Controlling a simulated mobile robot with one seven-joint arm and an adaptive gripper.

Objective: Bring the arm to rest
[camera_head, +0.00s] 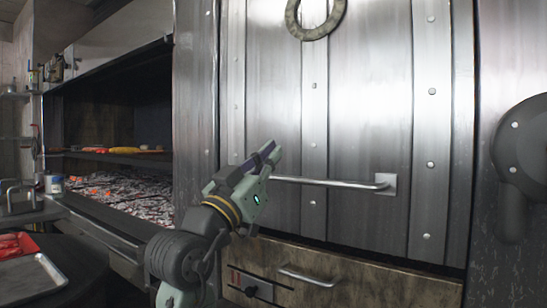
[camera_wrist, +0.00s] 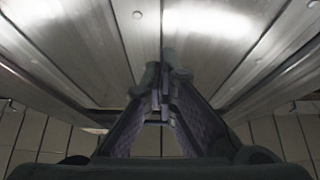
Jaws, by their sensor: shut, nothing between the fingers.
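My gripper (camera_head: 268,156) is shut and empty, raised in front of a large riveted metal door (camera_head: 370,90) in the head view. Its fingers point up and to the right. It overlaps the left end of the door's horizontal bar handle (camera_head: 330,183) in the picture; I cannot tell whether they touch. In the wrist view my gripper (camera_wrist: 165,65) shows its two fingers converging at the tips, with metal panels (camera_wrist: 215,30) beyond them.
A grill opening with glowing coals (camera_head: 125,192) and a shelf with food (camera_head: 120,151) is at left. A tray (camera_head: 35,283) stands front left. A drawer with a handle (camera_head: 308,276) is below the door. A dark round fixture (camera_head: 524,140) juts out at right.

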